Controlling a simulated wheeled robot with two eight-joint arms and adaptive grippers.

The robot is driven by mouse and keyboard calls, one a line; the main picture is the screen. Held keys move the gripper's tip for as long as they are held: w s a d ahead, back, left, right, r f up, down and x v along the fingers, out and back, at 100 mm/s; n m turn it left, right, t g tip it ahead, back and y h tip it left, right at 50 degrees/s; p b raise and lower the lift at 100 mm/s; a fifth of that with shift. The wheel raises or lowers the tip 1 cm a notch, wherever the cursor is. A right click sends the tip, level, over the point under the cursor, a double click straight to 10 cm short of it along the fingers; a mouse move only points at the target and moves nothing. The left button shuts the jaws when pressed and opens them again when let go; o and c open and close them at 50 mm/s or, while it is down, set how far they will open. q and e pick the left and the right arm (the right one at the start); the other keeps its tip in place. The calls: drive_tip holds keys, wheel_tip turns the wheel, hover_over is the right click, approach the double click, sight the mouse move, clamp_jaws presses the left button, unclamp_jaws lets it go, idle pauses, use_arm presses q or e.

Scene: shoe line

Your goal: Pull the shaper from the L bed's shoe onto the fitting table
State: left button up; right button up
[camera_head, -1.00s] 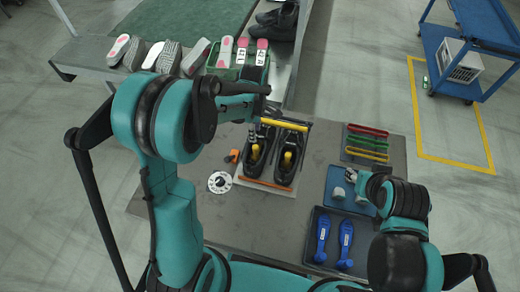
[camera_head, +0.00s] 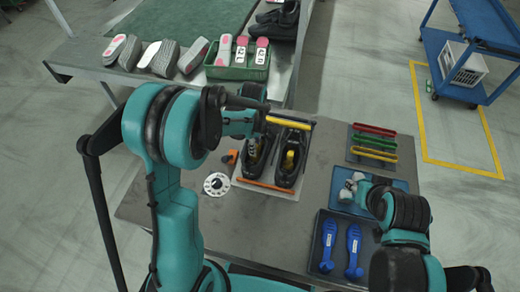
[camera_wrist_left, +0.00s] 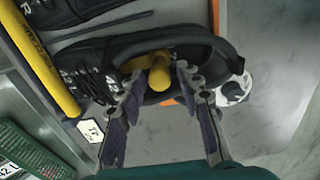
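Two black shoes stand on a pale board on the grey fitting table (camera_head: 327,150). The left shoe (camera_head: 254,168) is under my left gripper (camera_head: 263,130), which the arm partly hides in the head view. In the left wrist view that shoe (camera_wrist_left: 120,50) lies across the picture, with a yellow shaper (camera_wrist_left: 159,74) in its opening. The left gripper's fingers (camera_wrist_left: 160,82) are apart, one on each side of the shaper's knob; contact is unclear. The other shoe (camera_head: 290,172) also holds a yellow shaper (camera_head: 289,158). My right gripper (camera_head: 354,181) is over the blue tray, its fingers unclear.
A yellow bar (camera_head: 289,122) crosses the far end of the shoes, an orange strip (camera_head: 265,187) the near end. A white dial (camera_head: 217,184) lies left. Coloured strips (camera_head: 374,142) and blue tools (camera_head: 354,250) lie right. A green crate (camera_head: 238,71) stands behind.

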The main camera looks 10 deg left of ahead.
use_arm(q)
drive_tip(key=shift+c, duration=0.4)
clamp_jaws()
drive_tip(key=shift+o, duration=1.3)
unclamp_jaws()
drive_tip(key=shift+r, duration=0.1)
wheel_tip(320, 180, up, 10)
drive_tip(key=p, duration=0.7)
